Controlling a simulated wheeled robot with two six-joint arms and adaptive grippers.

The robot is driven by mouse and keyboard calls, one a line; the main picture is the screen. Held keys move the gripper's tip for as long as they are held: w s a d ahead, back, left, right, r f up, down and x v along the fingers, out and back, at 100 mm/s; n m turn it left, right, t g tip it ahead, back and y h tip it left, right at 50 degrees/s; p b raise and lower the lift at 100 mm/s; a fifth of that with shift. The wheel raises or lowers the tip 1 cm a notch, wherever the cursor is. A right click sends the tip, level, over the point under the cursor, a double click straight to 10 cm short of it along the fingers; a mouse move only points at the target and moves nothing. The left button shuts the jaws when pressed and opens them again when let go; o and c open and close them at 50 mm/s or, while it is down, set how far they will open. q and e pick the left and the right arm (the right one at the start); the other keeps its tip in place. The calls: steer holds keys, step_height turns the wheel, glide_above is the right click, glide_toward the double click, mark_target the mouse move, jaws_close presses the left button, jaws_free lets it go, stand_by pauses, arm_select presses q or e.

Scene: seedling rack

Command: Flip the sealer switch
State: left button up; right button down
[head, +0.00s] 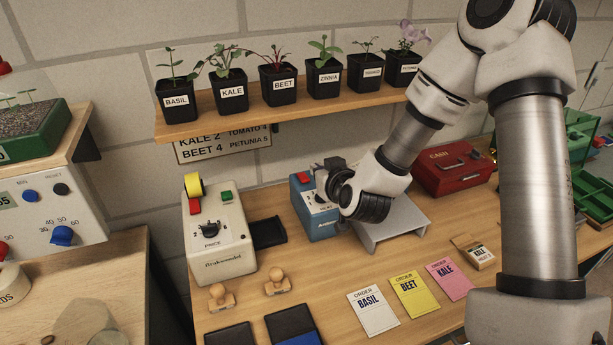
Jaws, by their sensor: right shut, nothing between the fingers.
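A blue box-shaped machine (313,222), which looks like the sealer, stands on the bench against the wall. Its pale sloping face carries a red button (303,178) and a small dark switch or knob (319,198). My right gripper (324,176) is shut and empty, right at the upper part of this face. It hides part of the panel, and I cannot tell whether it touches the switch. My left gripper is out of view.
A white machine (213,247) with a price dial stands to the left. A grey metal stand (408,226) sits close right of the blue machine. The shelf (290,117) of potted seedlings hangs above. Order cards (373,311) and two wooden stamps (277,282) lie in front.

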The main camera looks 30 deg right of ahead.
steer(key=p, duration=0.2)
glide_above(306, 187)
steer(key=f, duration=0.3)
steer(key=shift+w+d+f, duration=0.1)
steer(key=shift+w+f, duration=0.05)
steer(key=shift+w, duration=0.15)
steer(key=f+p, duration=0.1)
steer(key=f, duration=0.3)
steer(key=shift+s+f, duration=0.2)
